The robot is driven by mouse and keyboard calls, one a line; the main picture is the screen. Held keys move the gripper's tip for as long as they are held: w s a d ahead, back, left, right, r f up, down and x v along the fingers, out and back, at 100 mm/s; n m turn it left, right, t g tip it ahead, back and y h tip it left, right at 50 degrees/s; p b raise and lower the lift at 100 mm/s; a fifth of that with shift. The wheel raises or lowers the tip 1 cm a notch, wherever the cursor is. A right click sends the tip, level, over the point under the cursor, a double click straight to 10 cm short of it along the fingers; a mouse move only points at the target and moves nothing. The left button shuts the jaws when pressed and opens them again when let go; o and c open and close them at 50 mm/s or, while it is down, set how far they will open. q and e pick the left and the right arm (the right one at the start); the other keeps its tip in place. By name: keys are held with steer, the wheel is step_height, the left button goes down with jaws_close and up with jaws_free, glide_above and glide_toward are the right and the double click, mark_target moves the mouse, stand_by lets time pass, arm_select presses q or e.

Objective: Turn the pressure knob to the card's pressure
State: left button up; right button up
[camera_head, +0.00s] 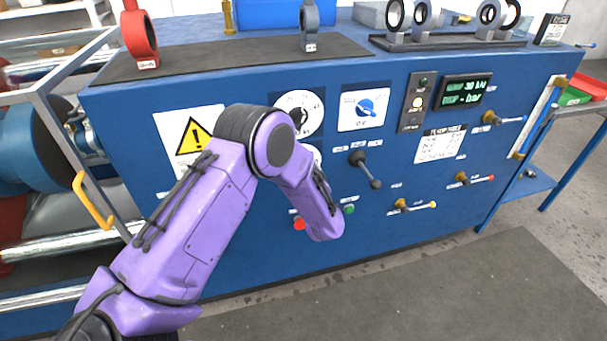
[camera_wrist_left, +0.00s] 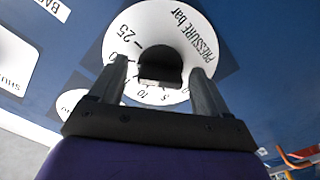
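In the left wrist view, the black pressure knob (camera_wrist_left: 160,66) sits in a white dial (camera_wrist_left: 128,32) printed "PRESSURE bar", with 25, 10 and 5 readable. My left gripper (camera_wrist_left: 160,76) is open, one finger either side of the knob, with visible gaps. Contact does not show. In the head view a white dial (camera_head: 312,103) shows partly behind my purple arm; my left gripper is hidden there. A dark placard (camera_head: 551,28) stands at the bench's back right, and a printed white sheet (camera_head: 440,144) is on the panel. I cannot read either. My right gripper is not in view.
The blue panel also carries a green display (camera_head: 466,90) reading 30 bar on top, a blue knob (camera_head: 365,107), a black lever (camera_head: 365,168), and several brass valves at the right. A yellow warning sign (camera_head: 190,138) is left of my arm.

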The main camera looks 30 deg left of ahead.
arm_select(q)
steer(key=v, duration=1)
steer(key=shift+s+d+b, duration=0.15)
steer(key=shift+s+b, duration=0.1)
steer(key=shift+b, duration=0.2)
steer(key=shift+f, duration=0.1)
steer(key=s+d+f+m+g+h+p, duration=0.1)
steer(key=s+f+m+h, duration=0.35)
steer(key=f, duration=0.35)
steer(key=s+d+f+m+g+h, duration=0.1)
steer(key=s+f+m+h, duration=0.35)
steer(key=s+f, duration=0.2)
steer(key=s+a+f+g+p, duration=0.1)
steer(key=s+f+g, duration=0.2)
steer(key=s, duration=0.7)
steer(key=s+a+f+m+g+h, duration=0.1)
steer(key=s+f+g, duration=0.2)
steer(key=s, duration=0.8)
steer(key=shift+a+f+p, duration=0.35)
steer(key=shift+a+f, duration=0.05)
steer(key=shift+f, duration=0.25)
